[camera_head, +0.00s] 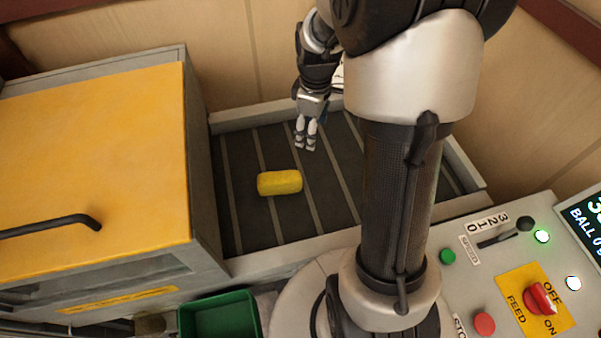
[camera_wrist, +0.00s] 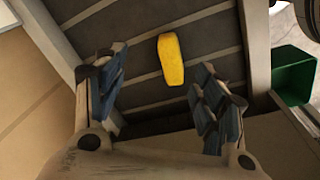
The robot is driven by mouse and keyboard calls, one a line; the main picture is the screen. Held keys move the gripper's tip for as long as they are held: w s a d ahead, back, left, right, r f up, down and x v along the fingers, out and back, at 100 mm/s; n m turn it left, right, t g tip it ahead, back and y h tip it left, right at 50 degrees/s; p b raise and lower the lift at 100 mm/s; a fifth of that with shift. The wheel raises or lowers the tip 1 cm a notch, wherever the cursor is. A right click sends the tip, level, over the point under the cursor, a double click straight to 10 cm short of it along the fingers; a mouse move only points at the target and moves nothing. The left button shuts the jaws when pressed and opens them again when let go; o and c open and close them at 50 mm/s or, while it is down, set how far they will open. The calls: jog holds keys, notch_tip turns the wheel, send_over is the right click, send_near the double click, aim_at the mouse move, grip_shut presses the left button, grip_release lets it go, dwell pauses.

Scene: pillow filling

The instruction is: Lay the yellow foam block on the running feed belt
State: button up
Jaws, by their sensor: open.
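The yellow foam block (camera_head: 280,183) lies on the dark feed belt (camera_head: 240,225), left of centre on it in the head view. The belt is dark with pale cross stripes; whether it runs cannot be told from these frames. My gripper (camera_head: 306,143) is above the belt, behind and to the right of the block, apart from it. In the wrist view the block (camera_wrist: 171,60) lies beyond the open, empty fingers of my gripper (camera_wrist: 165,100). My arm hides part of the belt's right side.
A yellow-topped machine (camera_head: 95,160) with a black handle stands left of the belt. A green bin (camera_head: 220,316) sits in front. A control panel (camera_head: 490,285) at the right has a red FEED knob (camera_head: 540,298), a slider and buttons. Wooden walls stand behind.

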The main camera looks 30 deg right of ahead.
jog(key=s+a+r+m+t, duration=0.1)
jog(key=s+a+r+m, duration=0.1)
jog(key=s+a+r, duration=0.3)
jog(key=s+a+r+m+t, duration=0.1)
jog(key=s+a+r+m, duration=0.2)
jog(key=r, duration=0.4)
jog(key=s+a+r+m, duration=0.1)
jog(key=s+a, duration=0.2)
jog(key=s, duration=0.3)
jog(key=s+a+r+m+t, duration=0.1)
jog(key=s+a+r+m, duration=0.1)
jog(key=s+a, duration=0.2)
jog(key=shift+s+r, duration=0.2)
jog(key=shift+s, duration=0.9)
jog(key=shift+a+f, duration=0.1)
jog(key=shift+f, duration=0.05)
dwell(1.6)
